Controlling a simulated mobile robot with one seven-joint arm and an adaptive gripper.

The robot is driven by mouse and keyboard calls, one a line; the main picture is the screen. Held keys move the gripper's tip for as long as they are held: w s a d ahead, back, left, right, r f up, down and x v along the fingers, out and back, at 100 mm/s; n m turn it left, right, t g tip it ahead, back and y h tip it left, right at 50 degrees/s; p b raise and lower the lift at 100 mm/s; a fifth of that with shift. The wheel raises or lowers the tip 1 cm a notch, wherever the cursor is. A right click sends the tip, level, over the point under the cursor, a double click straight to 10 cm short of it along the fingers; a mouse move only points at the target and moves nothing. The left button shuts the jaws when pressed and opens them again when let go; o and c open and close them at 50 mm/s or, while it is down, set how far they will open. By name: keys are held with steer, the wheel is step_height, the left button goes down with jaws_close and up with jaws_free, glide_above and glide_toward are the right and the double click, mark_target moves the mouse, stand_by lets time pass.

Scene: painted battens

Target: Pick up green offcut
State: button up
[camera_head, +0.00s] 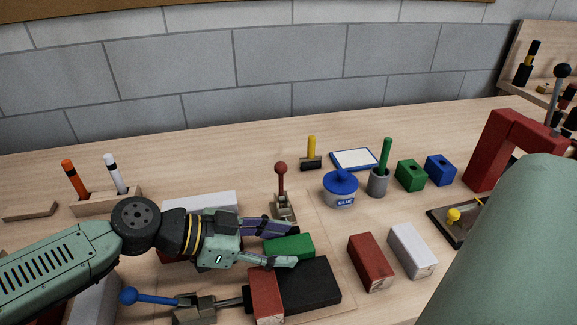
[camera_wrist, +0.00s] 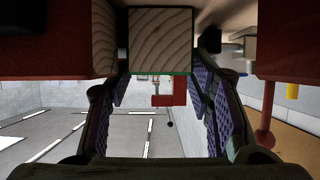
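The green offcut (camera_head: 291,245) is a short block lying among other painted pieces at the front middle of the bench. In the wrist view its bare wood-grain end (camera_wrist: 160,40) faces me, with a thin green edge below. My gripper (camera_head: 292,246) reaches in from the left with its two fingers apart, one on the far side and one on the near side of the offcut. In the wrist view the end sits between the fingers (camera_wrist: 161,90), toward the top, with narrow gaps seeming to show at both sides. The near finger hides part of the offcut's lower side.
A red block (camera_head: 266,295) and a black block (camera_head: 312,285) are close in front. A red-handled clamp (camera_head: 282,190) stands just behind; a blue-handled one (camera_head: 150,298) lies at front left. Red (camera_head: 370,262) and white (camera_head: 412,250) blocks lie to the right.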

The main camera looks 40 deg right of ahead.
steer(key=c, duration=0.9)
steer(key=shift+r, duration=0.15)
